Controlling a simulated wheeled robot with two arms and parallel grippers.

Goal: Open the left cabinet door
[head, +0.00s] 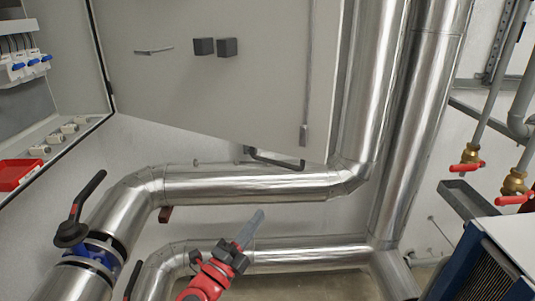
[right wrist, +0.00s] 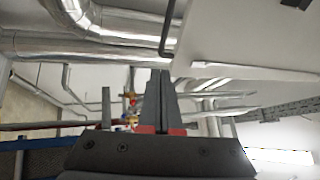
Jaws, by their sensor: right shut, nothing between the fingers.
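A light grey cabinet door (head: 220,85) fills the upper middle of the head view and stands swung open. It carries a small metal lever, two black blocks and a rod near its right edge. The open cabinet interior (head: 65,60) shows on the left. A dark bent bar (head: 274,160) shows at the door's lower edge; in the right wrist view the bar (right wrist: 168,35) is beyond the fingers, beside the pale panel (right wrist: 235,30). My right gripper (head: 251,228) is below the door, apart from it, and shut on nothing; its fingers (right wrist: 160,90) are together. My left gripper is out of view.
Shiny insulated pipes (head: 250,184) run below the door and up its right side. A black-handled valve (head: 78,222) stands at lower left. Red-handled valves (head: 467,166) are at right. A red box (head: 17,173) sits inside the cabinet.

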